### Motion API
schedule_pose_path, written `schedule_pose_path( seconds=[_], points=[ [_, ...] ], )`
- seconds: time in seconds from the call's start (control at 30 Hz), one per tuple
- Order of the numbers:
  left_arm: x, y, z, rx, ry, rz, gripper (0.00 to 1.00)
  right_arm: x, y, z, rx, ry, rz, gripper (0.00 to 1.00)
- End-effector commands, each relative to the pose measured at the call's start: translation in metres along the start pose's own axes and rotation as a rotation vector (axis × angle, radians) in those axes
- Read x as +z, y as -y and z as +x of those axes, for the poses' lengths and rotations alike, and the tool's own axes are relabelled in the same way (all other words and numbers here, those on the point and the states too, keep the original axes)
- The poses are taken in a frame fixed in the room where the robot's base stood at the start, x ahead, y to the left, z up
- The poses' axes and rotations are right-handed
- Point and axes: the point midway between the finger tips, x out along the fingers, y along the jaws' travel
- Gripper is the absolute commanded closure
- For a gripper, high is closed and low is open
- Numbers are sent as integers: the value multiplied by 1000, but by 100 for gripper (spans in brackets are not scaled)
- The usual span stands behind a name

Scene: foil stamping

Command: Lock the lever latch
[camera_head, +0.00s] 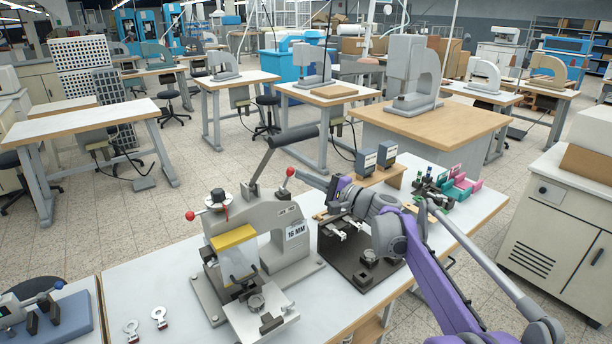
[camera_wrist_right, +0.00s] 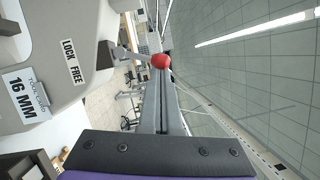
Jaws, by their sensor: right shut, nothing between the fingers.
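The grey stamping press (camera_head: 256,222) stands on the white bench, with a "16 MM" plate on its right side. The lever latch's red ball knob (camera_head: 291,172) stands up at that side on a short stem. It also shows in the right wrist view (camera_wrist_right: 160,61), beside a label reading "LOCK FREE" (camera_wrist_right: 72,62); which word the lever lines up with I cannot tell. My right gripper (camera_head: 300,174) is shut and empty, its tip pointing left at the knob, very close to it. Whether they touch is unclear. My left gripper is out of view.
A long black-gripped handle (camera_head: 293,136) rises from the press, and another red knob (camera_head: 190,215) sticks out left. A dark fixture (camera_head: 362,262) stands close to the right, below my right arm. Two small metal pieces (camera_head: 146,323) lie on clear bench at front left.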

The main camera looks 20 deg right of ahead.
Motion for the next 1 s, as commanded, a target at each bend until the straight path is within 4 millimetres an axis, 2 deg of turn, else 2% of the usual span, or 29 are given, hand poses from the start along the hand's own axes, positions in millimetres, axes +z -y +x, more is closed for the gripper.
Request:
schedule_pose_path(
  seconds=[0.27,0.43,0.8,1.0],
  points=[
    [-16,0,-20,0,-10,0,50,10,9,4,47,3,-141,100],
    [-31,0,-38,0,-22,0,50,20,14,8,97,4,-287,100],
    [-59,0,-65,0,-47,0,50,38,12,14,199,3,-583,100],
    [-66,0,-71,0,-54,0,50,45,9,16,197,2,-574,100]
  ],
)
